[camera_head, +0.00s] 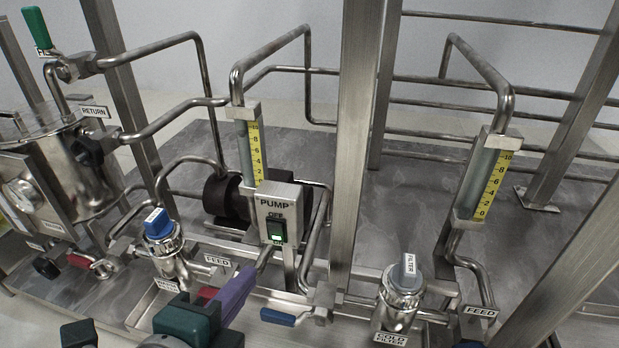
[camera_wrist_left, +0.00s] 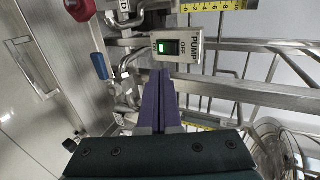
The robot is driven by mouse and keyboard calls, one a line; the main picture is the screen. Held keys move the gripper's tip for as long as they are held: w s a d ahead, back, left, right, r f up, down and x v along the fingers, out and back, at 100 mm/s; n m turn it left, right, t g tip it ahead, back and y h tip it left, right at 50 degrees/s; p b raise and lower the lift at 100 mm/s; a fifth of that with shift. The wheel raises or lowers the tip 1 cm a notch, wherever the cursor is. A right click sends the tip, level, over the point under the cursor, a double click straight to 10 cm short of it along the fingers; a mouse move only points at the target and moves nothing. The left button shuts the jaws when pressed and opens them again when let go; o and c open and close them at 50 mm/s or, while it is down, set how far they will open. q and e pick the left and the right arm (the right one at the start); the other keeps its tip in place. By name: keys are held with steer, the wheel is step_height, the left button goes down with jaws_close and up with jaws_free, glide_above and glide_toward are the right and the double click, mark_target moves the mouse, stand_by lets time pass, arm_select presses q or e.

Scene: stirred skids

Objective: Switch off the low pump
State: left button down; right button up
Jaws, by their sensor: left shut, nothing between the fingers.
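A grey control box labelled PUMP (camera_head: 277,198) stands on a post at the middle of the head view. Its black rocker switch (camera_head: 277,232) has a lit green part and an OFF mark above it. The switch (camera_wrist_left: 166,47) also shows in the left wrist view, on the PUMP box (camera_wrist_left: 194,49). No label reading "low" is legible. My left gripper (camera_head: 254,271) has purple fingers, shut and empty, pointing up at the box from below left. In the left wrist view its fingertips (camera_wrist_left: 160,74) are just below the switch; contact cannot be told.
A dark pump motor (camera_head: 226,198) sits behind the box. A blue-capped filter (camera_head: 160,236) stands left, a grey-knobbed cold filter (camera_head: 404,285) right. A blue valve lever (camera_head: 278,317) lies below the box. A steel upright (camera_head: 355,150) and pipes crowd the right side.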

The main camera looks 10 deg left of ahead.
mark_target(278, 230)
arm_select(q)
steer(key=shift+w+r+b+x, duration=0.15)
steer(key=shift+r+b+x, duration=0.3)
steer(key=shift+x, duration=1.05)
steer(key=shift+w+r+b+x, duration=0.2)
steer(key=shift+b+x, duration=0.35)
steer(key=shift+x, duration=1)
steer(key=shift+w+r+b+x, duration=0.15)
steer(key=shift+r+b+x, duration=0.3)
steer(key=shift+x, duration=1.05)
steer(key=shift+f, duration=0.1)
steer(key=shift+s, duration=0.1)
